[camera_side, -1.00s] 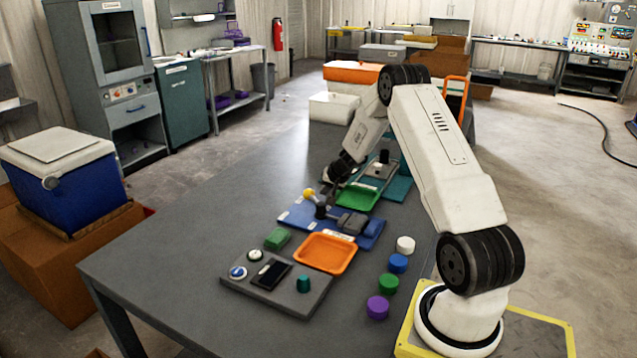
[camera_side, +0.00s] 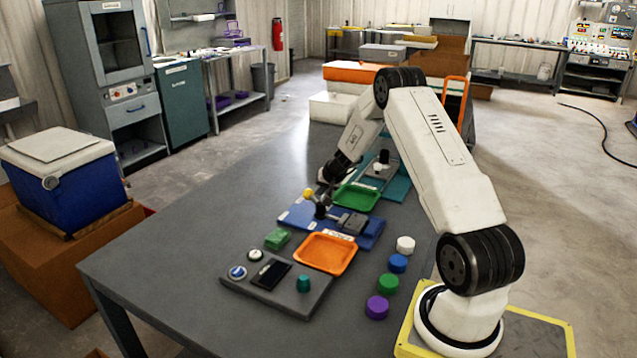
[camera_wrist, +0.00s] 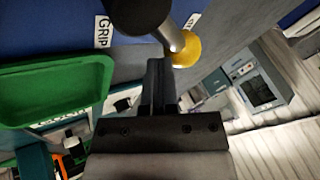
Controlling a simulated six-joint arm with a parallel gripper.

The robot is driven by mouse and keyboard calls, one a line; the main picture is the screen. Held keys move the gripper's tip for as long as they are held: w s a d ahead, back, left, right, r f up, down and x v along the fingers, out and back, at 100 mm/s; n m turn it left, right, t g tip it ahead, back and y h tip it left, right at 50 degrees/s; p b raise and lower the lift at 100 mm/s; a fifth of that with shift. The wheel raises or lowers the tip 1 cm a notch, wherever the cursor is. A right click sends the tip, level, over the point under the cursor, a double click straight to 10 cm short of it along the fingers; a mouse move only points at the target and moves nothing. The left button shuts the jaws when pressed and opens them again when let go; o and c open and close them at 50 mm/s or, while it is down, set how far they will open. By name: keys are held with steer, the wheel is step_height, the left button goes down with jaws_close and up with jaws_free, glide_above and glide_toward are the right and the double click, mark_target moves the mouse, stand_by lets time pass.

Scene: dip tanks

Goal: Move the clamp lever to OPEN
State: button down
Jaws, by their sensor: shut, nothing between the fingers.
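The clamp lever, with a yellow ball knob (camera_side: 308,193), stands on a blue plate (camera_side: 295,217) beside a dark clamp block (camera_side: 352,223). In the wrist view its yellow knob (camera_wrist: 186,50), short metal rod and black pivot (camera_wrist: 138,14) fill the top middle. A label on the blue plate partly reads GRIP; no OPEN mark is readable. My gripper (camera_wrist: 157,68) is shut and empty. Its fingertips are just beside the knob; I cannot tell whether they touch it. In the side view my gripper (camera_side: 324,180) is small and dark, just behind the lever.
A green tray (camera_side: 357,198) lies behind the blue plate and an orange tray (camera_side: 325,253) in front. A grey panel with buttons (camera_side: 275,287) and a green block (camera_side: 277,239) are nearer. Several coloured round pieces line the right. The table's left side (camera_side: 190,240) is clear.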

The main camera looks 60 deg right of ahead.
mark_target(308, 194)
steer(key=shift+w+a+n+y, duration=0.1)
steer(key=shift+w+n+y, duration=0.1)
steer(key=shift+n+y, duration=0.15)
steer(key=n, duration=0.1)
steer(key=w+a+n+y, duration=0.1)
steer(key=n, duration=0.1)
steer(key=shift+y, duration=0.25)
steer(key=n+y, duration=0.1)
steer(key=w+a+n+y, duration=0.1)
steer(key=n, duration=0.1)
steer(key=shift+w+a+n, duration=0.1)
steer(key=shift+a+n, duration=0.15)
steer(key=n, duration=0.1)
steer(key=a+n+g+y, duration=0.1)
steer(key=a+n, duration=0.1)
steer(key=shift+w+n+y, duration=0.25)
steer(key=shift+n+y, duration=0.15)
steer(key=shift+a+n+g+y, duration=0.35)
steer(key=shift+a+n+g, duration=0.05)
steer(key=shift+n, duration=0.35)
steer(key=shift+a+n+g+y, duration=0.35)
steer(key=shift+n+g, duration=0.05)
steer(key=shift+n, duration=0.35)
steer(key=shift+d, duration=0.15)
steer(key=shift+d+r, duration=0.2)
steer(key=shift+d, duration=0.75)
steer(key=shift+d+r, duration=0.15)
steer(key=shift+d, duration=0.8)
steer(key=v, duration=1)
